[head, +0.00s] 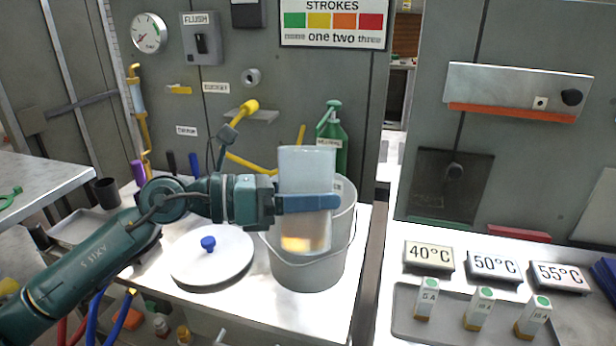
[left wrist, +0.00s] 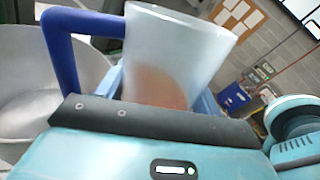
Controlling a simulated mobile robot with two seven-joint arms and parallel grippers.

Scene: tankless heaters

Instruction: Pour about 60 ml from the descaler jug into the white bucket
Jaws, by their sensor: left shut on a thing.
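The descaler jug (head: 306,170) is a translucent white vessel with some orange liquid low inside. My left gripper (head: 308,203) is shut around its body and holds it up, nearly upright, in front of the white bucket (head: 312,277) and partly over it in the head view. In the left wrist view the jug (left wrist: 180,50) shows its open top and a blue handle (left wrist: 62,60), with the liquid seen through its wall. The bucket (left wrist: 85,65) is behind the handle there. The inside of the bucket is mostly hidden in the head view. My right gripper is not in view.
A white lid with a blue knob (head: 208,243) lies left of the bucket on the white bench. A green spray bottle (head: 331,130) stands behind. Temperature signs and a tray (head: 405,318) with small bottles are at the right, past a gap.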

